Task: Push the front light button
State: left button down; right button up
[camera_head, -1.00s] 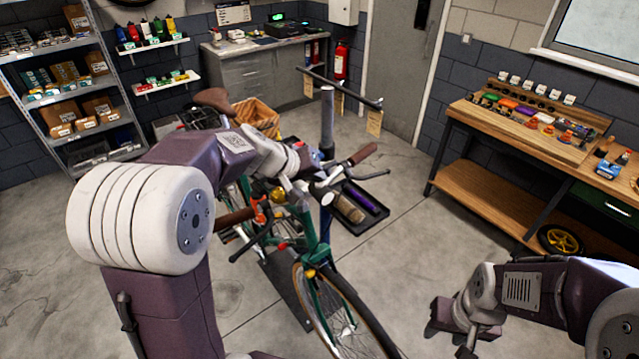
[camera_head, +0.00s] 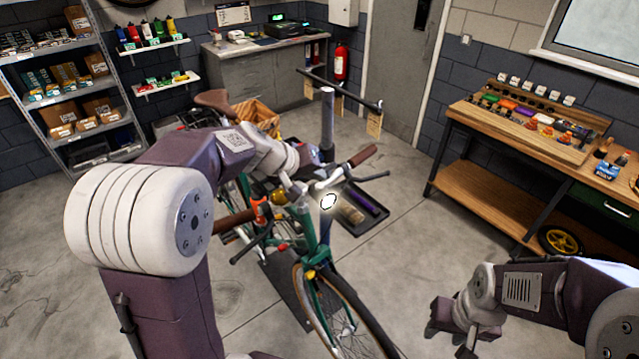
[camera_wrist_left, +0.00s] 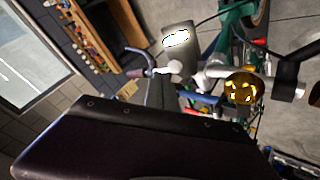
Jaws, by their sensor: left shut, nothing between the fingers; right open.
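The green bike (camera_head: 318,255) stands in the middle with its handlebar toward me. Its front light (camera_head: 328,201) glows bright white at the handlebar; its lit lens also shows in the left wrist view (camera_wrist_left: 176,40). My left gripper (camera_head: 314,168) is at the handlebar, close to the light, shut and empty. Its tips are hard to make out, and I cannot tell whether they touch the light's button, which is not visible. In the left wrist view, the dark gripper body fills the lower part. My right gripper (camera_head: 455,328) is open and empty at the lower right, away from the bike.
A brass-coloured bell (camera_wrist_left: 243,88) sits near the light. A black tray (camera_head: 362,212) lies behind the handlebar. A wooden workbench (camera_head: 520,140) stands at the right, a shelf rack (camera_head: 70,90) at the left. The floor between bike and workbench is clear.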

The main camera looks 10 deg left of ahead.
aim_at(317, 188)
pick_arm(q)
notch_tip(317, 188, up, 6)
jog(key=p, duration=0.4)
jog(key=shift+f, duration=0.15)
jog(key=shift+f, duration=0.1)
jog(key=s+a+f+m+g+y, duration=0.3)
jog(key=s+f+g+y, duration=0.15)
jog(key=s+f, duration=1.35)
jog(key=s+f+g+b, duration=0.1)
jog(key=s+f+b, duration=0.1)
jog(key=f+b, duration=0.5)
jog(key=s+f+g+b, duration=0.1)
jog(key=s+f+b, duration=0.2)
jog(key=f+b, duration=0.5)
jog(key=shift+s+d+f+m+h, duration=0.2)
jog(key=shift+s+d+m+h, duration=0.15)
jog(key=shift+d, duration=0.1)
jog(key=shift+w+g, duration=0.1)
jog(key=shift+g, duration=0.15)
